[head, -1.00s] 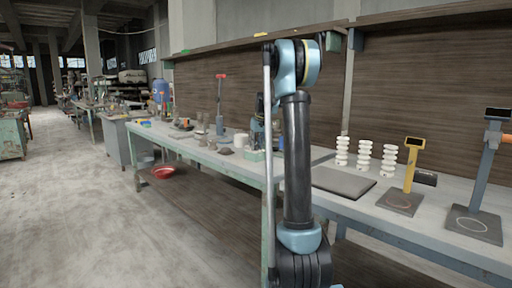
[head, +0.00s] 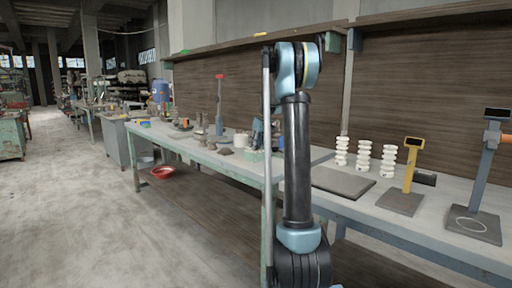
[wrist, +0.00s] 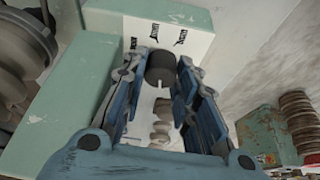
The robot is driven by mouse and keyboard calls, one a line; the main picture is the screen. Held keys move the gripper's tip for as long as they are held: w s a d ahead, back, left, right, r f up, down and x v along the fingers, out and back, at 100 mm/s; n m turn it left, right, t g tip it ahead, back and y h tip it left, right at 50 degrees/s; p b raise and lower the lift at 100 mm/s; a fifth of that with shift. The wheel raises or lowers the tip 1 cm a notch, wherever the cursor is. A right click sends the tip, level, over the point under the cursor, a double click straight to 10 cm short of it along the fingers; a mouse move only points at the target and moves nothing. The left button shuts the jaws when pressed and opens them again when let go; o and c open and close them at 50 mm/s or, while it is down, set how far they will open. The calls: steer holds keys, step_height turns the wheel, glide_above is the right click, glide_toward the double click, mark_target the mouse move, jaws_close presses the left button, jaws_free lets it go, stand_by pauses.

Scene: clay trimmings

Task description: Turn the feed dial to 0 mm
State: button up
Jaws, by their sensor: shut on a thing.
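The feed dial is a dark round knob (wrist: 161,67) on a pale panel in the wrist view. A short white mark shows at its lower edge; I cannot tell its exact setting. Several small dark labels (wrist: 155,31) are printed above the knob, too small and turned to read surely. My gripper (wrist: 165,72) has its blue fingers on either side of the knob, shut on it. In the head view my gripper (head: 257,133) is small, over a pale green box (head: 254,155) on the bench, partly hidden by my arm.
Right of my arm on the bench (head: 345,203) are a dark slab (head: 338,184), stacks of white discs (head: 364,155), and yellow (head: 410,175) and blue-grey (head: 487,175) stands. Pots and tools crowd the left. In the wrist view a worn green block (wrist: 262,133) lies lower right.

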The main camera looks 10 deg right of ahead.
steer(key=shift+w+d, duration=0.1)
steer(key=shift+d, duration=0.05)
steer(key=o, duration=1.1)
steer(key=shift+c, duration=0.2)
steer(key=v, duration=1.1)
steer(key=shift+s+r, duration=0.25)
steer(key=shift+r, duration=0.1)
steer(key=shift+d, duration=0.1)
steer(key=c, duration=0.3)
steer(key=s+a+r+m+h, duration=0.1)
steer(key=s+a+r+m, duration=0.15)
steer(key=r+m, duration=0.2)
steer(key=shift+t+h, duration=0.3)
steer(key=shift+t, duration=0.1)
steer(key=x, duration=1.6)
steer(key=shift+d+f, duration=0.3)
steer(key=shift+d, duration=0.05)
